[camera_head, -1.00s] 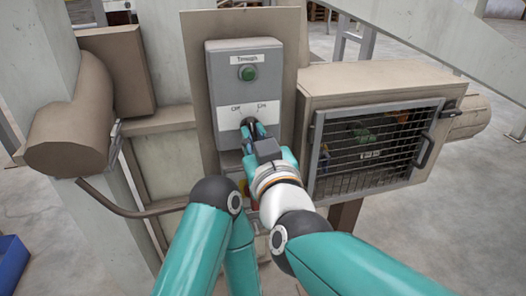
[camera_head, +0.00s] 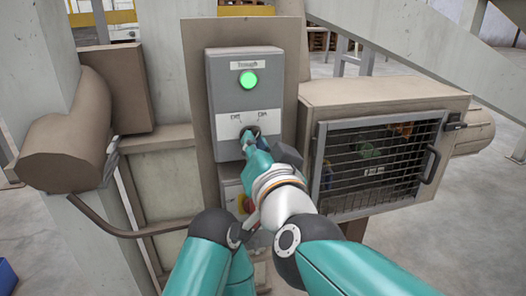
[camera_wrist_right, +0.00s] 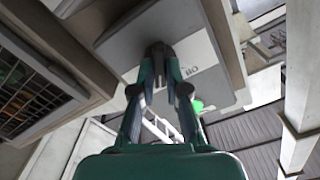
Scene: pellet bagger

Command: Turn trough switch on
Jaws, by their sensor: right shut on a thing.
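The grey trough switch box (camera_head: 223,78) is mounted on a brown panel. It has a "Trough" label, a brightly lit green lamp (camera_head: 248,80) and a white plate with off and on marks. The dark switch knob (camera_head: 250,131) is below the marks, mostly covered by my right gripper (camera_head: 252,139). That gripper is shut on the knob. In the right wrist view its fingertips (camera_wrist_right: 159,52) meet around the knob at the box face, and the lit lamp (camera_wrist_right: 197,106) shows beside them. My left gripper is not in view.
A barred cabinet (camera_head: 318,98) stands close on the right. A bent brown pipe (camera_head: 130,232) and a pale post (camera_head: 50,50) are at the left.

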